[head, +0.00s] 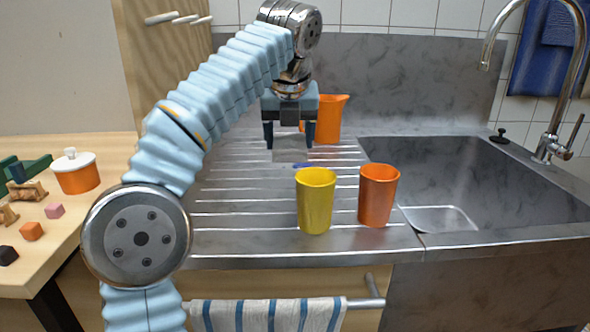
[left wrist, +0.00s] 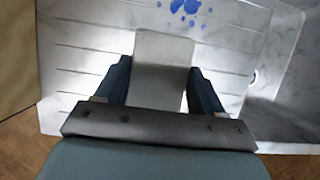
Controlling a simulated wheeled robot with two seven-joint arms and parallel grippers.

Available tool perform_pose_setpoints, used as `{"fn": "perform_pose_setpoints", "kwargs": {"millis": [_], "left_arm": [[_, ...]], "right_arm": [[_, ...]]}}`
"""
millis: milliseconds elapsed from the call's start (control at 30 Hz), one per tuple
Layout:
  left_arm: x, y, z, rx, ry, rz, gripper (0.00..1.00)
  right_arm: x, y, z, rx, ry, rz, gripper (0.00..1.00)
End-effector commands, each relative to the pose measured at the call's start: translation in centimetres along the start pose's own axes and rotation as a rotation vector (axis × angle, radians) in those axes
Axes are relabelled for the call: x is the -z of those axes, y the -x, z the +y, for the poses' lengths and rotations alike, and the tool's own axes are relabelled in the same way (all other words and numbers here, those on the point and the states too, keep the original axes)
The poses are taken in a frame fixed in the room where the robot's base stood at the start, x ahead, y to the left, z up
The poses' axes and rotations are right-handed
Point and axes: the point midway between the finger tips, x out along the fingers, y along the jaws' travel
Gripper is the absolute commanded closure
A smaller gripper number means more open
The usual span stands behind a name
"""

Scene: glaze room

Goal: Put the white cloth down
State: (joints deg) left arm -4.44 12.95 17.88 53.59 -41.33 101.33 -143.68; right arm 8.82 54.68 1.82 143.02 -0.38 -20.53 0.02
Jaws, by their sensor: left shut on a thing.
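My left gripper (head: 289,142) is above the ribbed steel drainboard (head: 235,210), pointing down. It is shut on the white cloth (head: 287,152), which looks pale grey and hangs as a flat piece between the fingers. In the left wrist view the cloth (left wrist: 160,72) spans the gap between the two dark fingertips of the gripper (left wrist: 160,88). Whether its lower edge touches the drainboard is hard to tell. Blue spots (left wrist: 185,8) lie on the drainboard just beyond the cloth; part of them shows in the head view (head: 301,165). My right gripper is not in view.
A yellow cup (head: 315,203) and an orange cup (head: 378,197) stand at the drainboard's front right. An orange vessel (head: 331,120) stands behind the gripper. The sink (head: 470,190) and tap (head: 545,148) are right. The drainboard's left part is clear. A striped towel (head: 260,315) hangs in front.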

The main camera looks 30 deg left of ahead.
Motion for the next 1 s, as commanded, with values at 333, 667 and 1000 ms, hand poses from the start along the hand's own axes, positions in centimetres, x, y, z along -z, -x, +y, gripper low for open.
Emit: {"fn": "perform_pose_setpoints", "kwargs": {"millis": [333,667,1000], "left_arm": [[2.0,-4.6,0.1,-0.002,0.002,0.002,0.66],[3.5,-8.0,0.1,0.001,0.002,0.001,0.66],[3.5,-8.2,0.0,0.001,0.002,0.001,0.26]], "right_arm": [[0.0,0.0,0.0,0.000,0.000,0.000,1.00],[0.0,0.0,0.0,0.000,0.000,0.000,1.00],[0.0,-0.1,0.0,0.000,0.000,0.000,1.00]]}}
